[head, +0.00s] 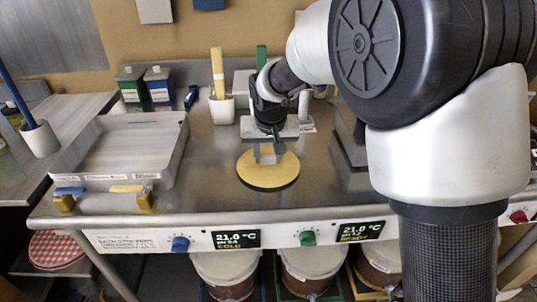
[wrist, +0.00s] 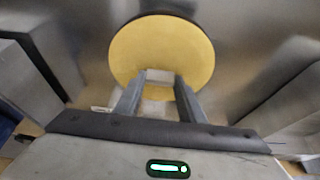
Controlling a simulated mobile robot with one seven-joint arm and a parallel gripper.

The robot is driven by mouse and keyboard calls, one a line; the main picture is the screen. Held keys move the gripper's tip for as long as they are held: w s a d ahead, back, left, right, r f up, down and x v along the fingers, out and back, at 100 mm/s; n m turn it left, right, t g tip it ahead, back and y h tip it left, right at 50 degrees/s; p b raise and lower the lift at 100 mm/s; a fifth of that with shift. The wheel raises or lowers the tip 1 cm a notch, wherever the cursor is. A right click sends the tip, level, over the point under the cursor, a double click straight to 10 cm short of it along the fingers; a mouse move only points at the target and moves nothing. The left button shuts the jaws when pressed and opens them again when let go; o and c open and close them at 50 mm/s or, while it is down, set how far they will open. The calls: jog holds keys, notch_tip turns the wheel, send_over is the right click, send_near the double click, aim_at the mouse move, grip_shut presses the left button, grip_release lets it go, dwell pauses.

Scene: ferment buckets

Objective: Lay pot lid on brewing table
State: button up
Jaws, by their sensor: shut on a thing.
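The pot lid is a round yellow disc (head: 268,175) with a dark rim, over the metal top of the brewing table (head: 215,185). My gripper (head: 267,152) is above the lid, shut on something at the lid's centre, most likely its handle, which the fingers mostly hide. In the wrist view the lid (wrist: 165,50) lies flat beyond my two fingers (wrist: 158,85). I cannot tell whether the lid touches the table top or hangs just above it.
A dark box (head: 347,140) is close right. Buckets (head: 225,270) stand below.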

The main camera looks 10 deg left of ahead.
jog(key=o, duration=1.1)
jog(key=shift+f, duration=0.15)
jog(key=shift+s+r, duration=0.1)
jog(key=shift+r, duration=0.5)
jog(key=p+v, duration=0.2)
jog(key=v, duration=0.9)
jog(key=s+d+r+m, duration=0.1)
jog(key=s+d+r, duration=0.25)
jog(key=d, duration=0.45)
jog(key=s+d+r, duration=0.2)
jog(key=s+d, duration=0.3)
jog(key=d, duration=0.2)
jog(key=s+d+f+m+t+h, duration=0.1)
jog(key=s+d+f, duration=0.1)
jog(key=s+d, duration=0.7)
jog(key=s, duration=0.4)
jog(key=shift+s+d+m, duration=0.25)
jog(key=shift+d+m, duration=0.15)
